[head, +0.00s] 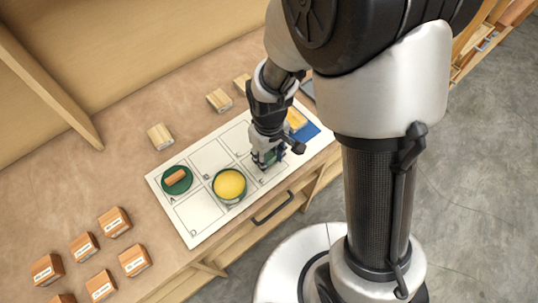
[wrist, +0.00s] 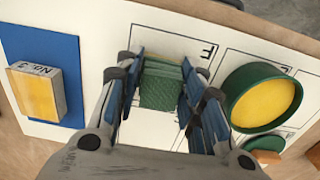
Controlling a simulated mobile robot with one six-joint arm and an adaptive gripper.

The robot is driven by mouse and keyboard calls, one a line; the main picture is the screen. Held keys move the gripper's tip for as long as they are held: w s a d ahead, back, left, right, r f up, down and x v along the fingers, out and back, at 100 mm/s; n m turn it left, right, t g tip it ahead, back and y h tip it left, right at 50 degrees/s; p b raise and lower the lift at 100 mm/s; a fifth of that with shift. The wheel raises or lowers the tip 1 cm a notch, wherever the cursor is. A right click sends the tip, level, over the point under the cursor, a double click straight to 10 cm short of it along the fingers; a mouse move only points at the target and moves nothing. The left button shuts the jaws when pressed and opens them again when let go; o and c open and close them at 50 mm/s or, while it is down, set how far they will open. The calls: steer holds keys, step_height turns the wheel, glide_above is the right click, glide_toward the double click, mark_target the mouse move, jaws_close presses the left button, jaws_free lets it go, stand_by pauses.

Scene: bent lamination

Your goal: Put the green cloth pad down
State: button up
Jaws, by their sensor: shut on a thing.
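The green cloth pad (wrist: 162,92) shows between my fingers in the wrist view, with a textured face and a paler upper edge. My gripper (head: 268,159) is shut on it, over the right part of the white lettered board (head: 190,228). In the wrist view my gripper (wrist: 165,80) has a finger on each side of the pad, beside the cell marked F. In the head view the pad is mostly hidden by my gripper. I cannot tell whether the pad touches the board.
A green-rimmed round container with a yellow top (head: 229,184) stands just left of my gripper. A green disc (head: 177,188) bears an orange-brown cylinder. A blue pad (wrist: 62,105) bears a wooden block (wrist: 38,92). Wooden blocks (head: 160,136) lie behind; labelled orange blocks (head: 115,222) lie left.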

steer(key=shift+f, duration=0.25)
steer(key=o, duration=0.9)
steer(key=shift+o, duration=0.2)
steer(key=shift+r, duration=0.1)
step_height(320, 180, up, 13)
steer(key=p, duration=0.4)
step_height(320, 180, up, 10)
steer(key=f+m+t, duration=0.1)
steer(key=m+t, duration=0.1)
steer(key=m, duration=0.1)
glide_above(269, 155)
steer(key=s+d, duration=0.4)
steer(key=d, duration=0.2)
steer(key=s+d+r+m+t, duration=0.2)
steer(key=s+r, duration=0.4)
steer(key=s, duration=0.3)
steer(key=shift+d+r+m+t, duration=0.3)
steer(key=shift+d+m, duration=0.6)
steer(key=shift+d, duration=0.35)
